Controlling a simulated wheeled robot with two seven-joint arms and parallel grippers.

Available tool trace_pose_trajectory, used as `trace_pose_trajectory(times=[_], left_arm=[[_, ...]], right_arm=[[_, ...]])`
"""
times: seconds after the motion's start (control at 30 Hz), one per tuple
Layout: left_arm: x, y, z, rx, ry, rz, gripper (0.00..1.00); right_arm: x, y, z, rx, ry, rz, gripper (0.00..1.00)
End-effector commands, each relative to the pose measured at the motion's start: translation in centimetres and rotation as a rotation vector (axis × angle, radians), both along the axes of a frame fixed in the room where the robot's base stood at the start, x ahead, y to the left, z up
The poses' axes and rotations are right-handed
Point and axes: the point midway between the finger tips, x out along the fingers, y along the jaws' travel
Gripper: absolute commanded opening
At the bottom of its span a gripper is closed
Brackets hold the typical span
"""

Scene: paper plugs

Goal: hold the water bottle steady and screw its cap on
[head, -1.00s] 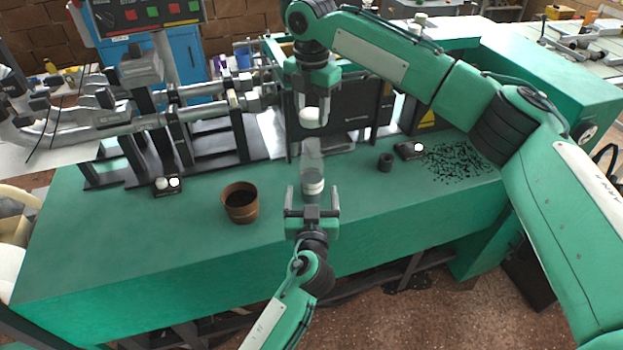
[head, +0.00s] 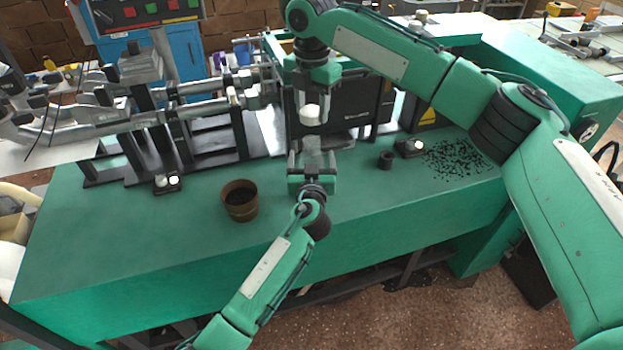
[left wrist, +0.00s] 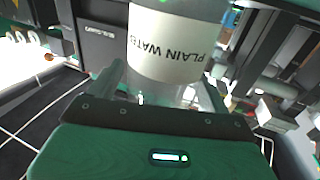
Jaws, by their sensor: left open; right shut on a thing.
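The clear water bottle (head: 312,146) stands upright on the green bench top, its lower part hidden behind my left gripper in the head view. In the left wrist view the bottle (left wrist: 176,42) shows a white label reading "PLAIN WATER". My left gripper (head: 312,158) is open, with its fingers on either side of the bottle. My right gripper (head: 311,100) points down above the bottle and is shut on the white cap (head: 310,115). The cap is held above the bottle; whether it is clear of the bottle's mouth is hard to tell.
A brown pot of dark material (head: 240,200) stands to the left. Dark machinery (head: 355,105) rises behind. The bench's front left (head: 120,245) is clear.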

Motion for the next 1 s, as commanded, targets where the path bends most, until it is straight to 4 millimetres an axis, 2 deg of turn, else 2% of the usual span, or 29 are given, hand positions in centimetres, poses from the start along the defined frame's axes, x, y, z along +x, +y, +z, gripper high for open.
trace_pose_trajectory(times=[0.33,0.67,0.83,1.0], left_arm=[[0.3,0.0,0.0,0.000,0.000,0.000,0.79],[0.2,0.0,0.0,0.000,0.000,0.000,0.14],[0.2,0.0,0.0,0.000,0.000,0.000,0.14],[0.2,0.0,0.0,0.000,0.000,0.000,0.14]], right_arm=[[0.0,0.0,0.0,0.000,0.000,0.000,0.24],[0.0,0.0,0.0,0.000,0.000,0.000,0.24],[0.0,0.0,-0.7,0.000,0.001,0.000,0.24],[0.0,0.0,-3.1,-0.001,0.003,0.000,0.24]])
